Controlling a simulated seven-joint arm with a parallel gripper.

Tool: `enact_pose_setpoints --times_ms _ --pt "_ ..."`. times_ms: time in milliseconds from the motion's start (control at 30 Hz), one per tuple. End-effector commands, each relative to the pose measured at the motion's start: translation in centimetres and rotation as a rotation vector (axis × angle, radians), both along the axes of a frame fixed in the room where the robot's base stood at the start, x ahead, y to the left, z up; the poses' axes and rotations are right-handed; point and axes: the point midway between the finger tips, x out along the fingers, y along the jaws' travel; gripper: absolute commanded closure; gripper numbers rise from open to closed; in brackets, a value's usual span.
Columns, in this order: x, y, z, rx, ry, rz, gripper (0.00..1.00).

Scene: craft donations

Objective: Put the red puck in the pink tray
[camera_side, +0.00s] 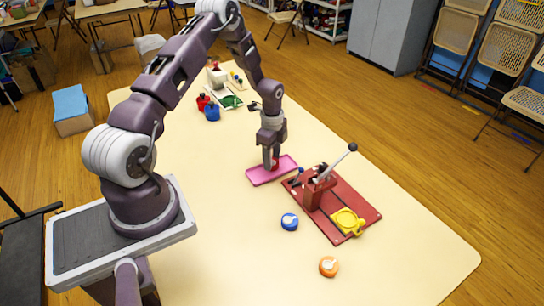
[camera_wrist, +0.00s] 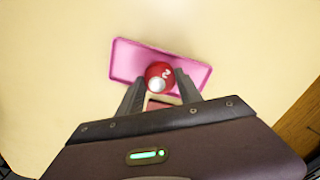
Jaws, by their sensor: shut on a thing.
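The pink tray (camera_side: 262,177) lies flat on the table near its middle, left of the dark red board. My gripper (camera_side: 271,166) points down over the tray. In the wrist view my gripper (camera_wrist: 158,88) is shut on the red puck (camera_wrist: 160,70), which has a white mark and a pale spot on its face. The puck appears above or inside the pink tray (camera_wrist: 126,62); whether it touches the tray floor I cannot tell. In the side view the red puck (camera_side: 275,164) shows only partly beside the fingers.
A dark red board (camera_side: 345,205) with a lever press and a yellow piece (camera_side: 348,221) stands right of the tray. A blue puck (camera_side: 289,221) and an orange puck (camera_side: 328,266) lie nearer the front. Red and blue items (camera_side: 211,112) and a white board stand farther back. The table's left front is clear.

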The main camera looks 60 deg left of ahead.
Motion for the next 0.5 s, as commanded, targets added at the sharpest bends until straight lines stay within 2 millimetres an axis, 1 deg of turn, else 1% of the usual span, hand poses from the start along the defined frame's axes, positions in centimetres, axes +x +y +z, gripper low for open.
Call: enact_pose_setpoints --times_ms 333,500 --pt "0.0 0.0 -1.1 0.000 0.001 0.000 0.89" --pt "0.0 0.0 -1.2 0.000 0.000 0.000 0.89"
